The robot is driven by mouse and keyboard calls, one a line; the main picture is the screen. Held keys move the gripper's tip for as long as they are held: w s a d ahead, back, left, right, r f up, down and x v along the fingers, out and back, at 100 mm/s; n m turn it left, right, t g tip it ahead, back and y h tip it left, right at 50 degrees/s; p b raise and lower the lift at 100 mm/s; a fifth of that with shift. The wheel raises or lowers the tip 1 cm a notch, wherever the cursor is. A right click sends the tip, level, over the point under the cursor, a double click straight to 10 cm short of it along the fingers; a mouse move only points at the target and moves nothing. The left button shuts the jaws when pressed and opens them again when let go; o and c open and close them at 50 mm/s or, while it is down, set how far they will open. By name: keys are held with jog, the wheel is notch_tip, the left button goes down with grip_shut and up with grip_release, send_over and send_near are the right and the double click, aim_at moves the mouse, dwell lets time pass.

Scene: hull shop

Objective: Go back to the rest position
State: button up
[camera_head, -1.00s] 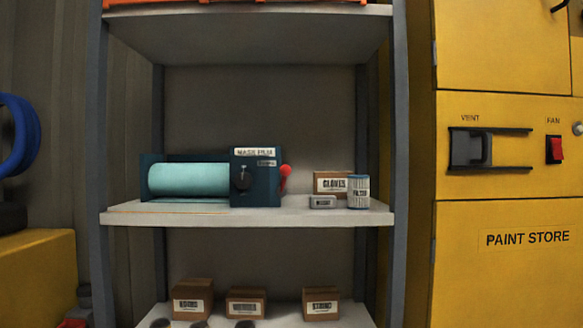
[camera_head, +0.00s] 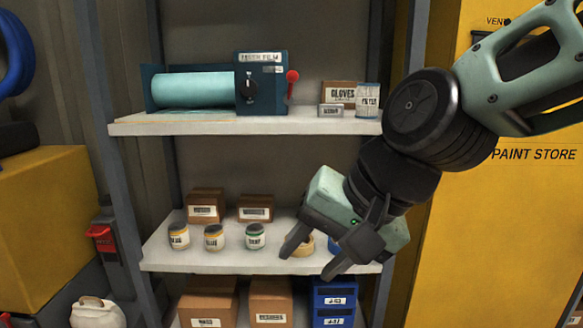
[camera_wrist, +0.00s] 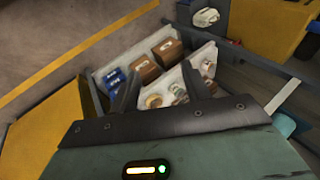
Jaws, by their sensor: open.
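My gripper (camera_head: 308,262) is open in the head view, in front of the right part of the middle shelf (camera_head: 160,262). Its fingers point down and to the left, with nothing seen held between them. It partly hides a tan tape roll (camera_head: 303,246) and a blue item behind it. In the wrist view, my gripper's two fingers (camera_wrist: 170,88) are spread apart, with the shelves and their goods beyond them. My arm reaches in from the upper right of the head view.
Several labelled cans, including one with a green band (camera_head: 256,237), and boxes stand on the middle shelf. A mask film dispenser (camera_head: 262,85) is on the shelf above. Cartons (camera_head: 270,300) and blue bins (camera_head: 333,300) are below. A yellow paint store cabinet (camera_head: 500,220) stands right.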

jog(key=s+d+f+n+g+h, duration=0.3)
jog(key=s+d+f+n+h, duration=0.2)
jog(key=s+d+f+n, duration=0.65)
notch_tip(320, 180, up, 24)
jog(key=m+p, duration=0.2)
jog(key=p, duration=2.2)
jog(key=shift+s, duration=0.25)
